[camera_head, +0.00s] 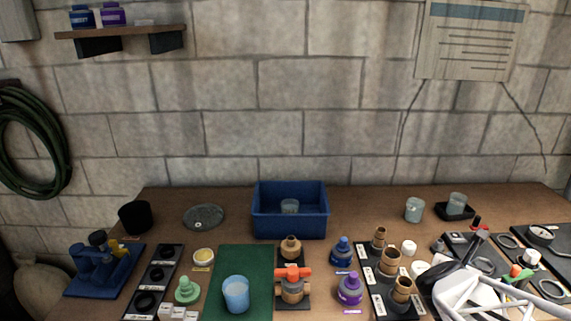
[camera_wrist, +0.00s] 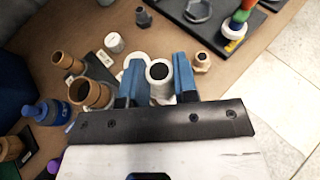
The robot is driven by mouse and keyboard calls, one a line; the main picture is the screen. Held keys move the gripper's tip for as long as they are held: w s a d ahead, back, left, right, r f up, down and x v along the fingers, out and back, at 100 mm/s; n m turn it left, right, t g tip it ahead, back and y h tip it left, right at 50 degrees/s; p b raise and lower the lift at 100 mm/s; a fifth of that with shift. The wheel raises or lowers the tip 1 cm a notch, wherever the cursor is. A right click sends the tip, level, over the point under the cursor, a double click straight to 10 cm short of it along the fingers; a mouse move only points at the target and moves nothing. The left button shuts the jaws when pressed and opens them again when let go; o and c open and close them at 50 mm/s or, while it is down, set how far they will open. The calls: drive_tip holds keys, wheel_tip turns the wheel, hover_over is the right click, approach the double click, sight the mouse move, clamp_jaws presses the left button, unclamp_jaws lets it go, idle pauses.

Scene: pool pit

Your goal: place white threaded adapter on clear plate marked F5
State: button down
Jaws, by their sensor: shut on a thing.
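My gripper (camera_wrist: 157,80) has its blue fingers closed on a white hollow fitting, the white threaded adapter (camera_wrist: 158,70), seen end-on in the wrist view with a dark bore. Its threads are not clear, and its lower part is hidden by the gripper. In the head view my white arm covers the lower right of the bench and the adapter cannot be made out. I cannot read F5 on any plate, and no clear plate can be told for sure.
Brown threaded fittings (camera_head: 390,262) stand on a dark labelled board left of my arm. A white cap (camera_wrist: 114,42) stands close to the held adapter. A blue bin (camera_head: 290,224), a green mat (camera_head: 240,262) and a blue glass (camera_head: 236,294) are further left.

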drive_tip(key=w+a+r+n+t+y, duration=0.1)
drive_tip(key=w+a+n+y, duration=0.1)
drive_tip(key=w+a, duration=1.05)
drive_tip(key=w+a+r+n+t+y, duration=0.25)
drive_tip(key=w+a, duration=0.65)
drive_tip(key=a, duration=0.6)
drive_tip(key=w+a+f+n+y, duration=0.2)
drive_tip(key=a, duration=1.5)
drive_tip(key=w+a+f+n+y, duration=0.2)
drive_tip(key=a+f, duration=0.1)
drive_tip(key=a, duration=1.4)
drive_tip(key=shift+m, duration=0.25)
wheel_tip(320, 180, down, 4)
drive_tip(key=shift+s+f, duration=0.1)
drive_tip(key=shift+f, duration=0.05)
drive_tip(key=shift+w+a+f, duration=0.25)
drive_tip(key=shift+w+a, duration=1)
drive_tip(key=shift+w, duration=1.1)
drive_tip(key=shift+w+a+f, duration=0.25)
drive_tip(key=shift+w+a, duration=1.05)
drive_tip(key=shift+w, duration=1.05)
drive_tip(key=shift+w+a+f, duration=0.25)
drive_tip(key=shift+w+a, duration=1)
drive_tip(key=shift+w, duration=1.1)
